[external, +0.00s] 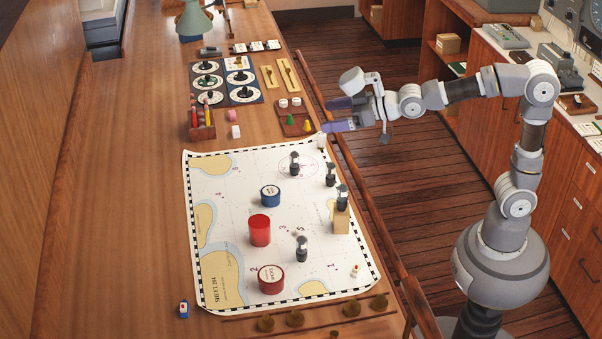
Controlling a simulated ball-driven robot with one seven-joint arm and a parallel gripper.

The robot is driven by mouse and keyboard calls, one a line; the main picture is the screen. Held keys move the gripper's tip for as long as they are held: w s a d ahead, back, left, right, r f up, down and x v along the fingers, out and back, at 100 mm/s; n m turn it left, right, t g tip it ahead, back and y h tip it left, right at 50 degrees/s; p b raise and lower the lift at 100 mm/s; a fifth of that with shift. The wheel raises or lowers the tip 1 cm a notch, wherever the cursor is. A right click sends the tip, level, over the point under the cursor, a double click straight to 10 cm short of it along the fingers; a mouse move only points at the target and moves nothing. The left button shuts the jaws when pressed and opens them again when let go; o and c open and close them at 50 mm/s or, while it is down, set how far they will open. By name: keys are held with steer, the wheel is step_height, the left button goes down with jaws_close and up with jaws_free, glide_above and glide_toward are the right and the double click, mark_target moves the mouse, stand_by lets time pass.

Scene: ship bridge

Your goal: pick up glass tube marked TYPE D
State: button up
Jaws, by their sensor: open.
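Several small dark upright pieces that look like glass tubes stand on the chart (228,283). One tube (295,163) is at the far side, inside a drawn circle. Another tube (330,174) stands near the right edge. A third tube (342,197) is on top of a tan wooden block (341,220). One more tube (302,249) stands nearer the front. Their markings are too small to read, so I cannot tell which is TYPE D. My gripper (338,114) is open and empty, above the table's right edge, beyond the chart and apart from the tubes.
A red cylinder (260,230), a red round tin (271,279) and a blue round tin (270,196) stand on the chart. A tray with small cones (294,122) is left of my gripper. A wooden rail (345,160) runs along the table edge. The table's left side is clear.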

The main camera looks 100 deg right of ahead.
steer(key=s+a+r+n+t+y, duration=0.1)
steer(key=a+r+y, duration=0.1)
steer(key=a+r, duration=0.7)
step_height(320, 180, up, 5)
steer(key=shift+s+a+f+n, duration=0.2)
steer(key=shift+s+n, duration=0.05)
steer(key=shift+n, duration=0.15)
steer(key=s+a+r+y, duration=0.1)
steer(key=s+a+r, duration=0.1)
steer(key=a+r, duration=0.1)
steer(key=s+a+r+n+y, duration=0.1)
steer(key=s+a+r, duration=0.2)
steer(key=r, duration=0.1)
steer(key=s+a+r+n+y, duration=0.1)
steer(key=s+a+r, duration=0.1)
steer(key=a+r, duration=0.1)
steer(key=shift+s+r+t, duration=0.3)
steer(key=shift+r, duration=0.4)
steer(key=c, duration=0.3)
steer(key=shift+s+a+r, duration=0.1)
steer(key=shift+s+r, duration=0.05)
steer(key=c, duration=0.3)
steer(key=shift+c, duration=0.4)
